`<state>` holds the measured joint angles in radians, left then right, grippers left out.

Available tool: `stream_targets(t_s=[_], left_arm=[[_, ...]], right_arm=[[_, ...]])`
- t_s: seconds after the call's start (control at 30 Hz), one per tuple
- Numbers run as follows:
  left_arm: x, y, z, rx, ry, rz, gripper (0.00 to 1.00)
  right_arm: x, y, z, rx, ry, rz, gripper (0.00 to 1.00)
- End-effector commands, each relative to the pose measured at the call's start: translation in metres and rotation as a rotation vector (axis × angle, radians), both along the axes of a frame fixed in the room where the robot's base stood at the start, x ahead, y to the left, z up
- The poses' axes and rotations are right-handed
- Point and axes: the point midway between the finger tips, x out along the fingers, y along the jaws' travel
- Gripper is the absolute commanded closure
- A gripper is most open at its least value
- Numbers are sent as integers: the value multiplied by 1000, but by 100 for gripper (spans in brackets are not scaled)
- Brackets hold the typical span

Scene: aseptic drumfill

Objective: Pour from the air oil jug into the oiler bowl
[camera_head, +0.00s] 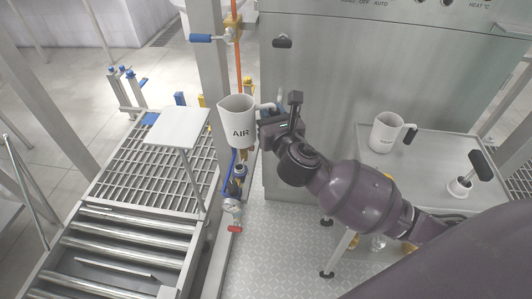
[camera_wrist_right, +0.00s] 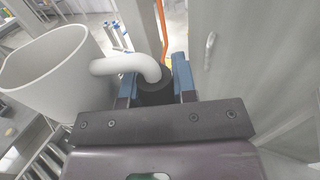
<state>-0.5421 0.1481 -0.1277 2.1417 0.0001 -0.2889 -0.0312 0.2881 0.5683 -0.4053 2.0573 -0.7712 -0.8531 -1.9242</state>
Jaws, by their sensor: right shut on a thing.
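The white air oil jug (camera_head: 238,118), lettered AIR, is held up in front of the grey post, with its open mouth up and looking near upright. My right gripper (camera_head: 270,112) is shut on its handle, to the right of the jug. In the right wrist view the jug (camera_wrist_right: 50,75) is at the left, and the handle's dark grip sits between the fingers of my right gripper (camera_wrist_right: 155,88). Blue and brass air-line fittings (camera_head: 238,174) show just below the jug. I cannot clearly make out the oiler bowl among them; the jug covers part of that area. My left gripper is out of view.
A second white jug (camera_head: 386,132) and a small pot with a dark handle (camera_head: 461,186) stand on the steel side table (camera_head: 425,165). A steel cabinet (camera_head: 360,70) is behind my arm. A roller conveyor (camera_head: 120,245) lies left.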

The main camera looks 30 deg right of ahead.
Motion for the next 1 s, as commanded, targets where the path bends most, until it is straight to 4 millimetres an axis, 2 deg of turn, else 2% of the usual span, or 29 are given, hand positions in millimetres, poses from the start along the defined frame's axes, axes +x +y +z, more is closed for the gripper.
stream_targets(t_s=[0.03, 0.27, 0.5, 0.9, 1.0], left_arm=[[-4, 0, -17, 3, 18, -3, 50], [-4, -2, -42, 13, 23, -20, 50], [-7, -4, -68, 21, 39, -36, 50], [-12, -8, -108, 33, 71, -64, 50], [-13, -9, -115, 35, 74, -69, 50]], right_arm=[[10, -3, -26, 0, 18, -10, 100], [48, -18, -78, 1, 21, -61, 100], [83, -33, -143, 0, 23, -114, 100], [126, -58, -259, -1, 23, -202, 100], [134, -64, -283, -1, 18, -222, 100]])
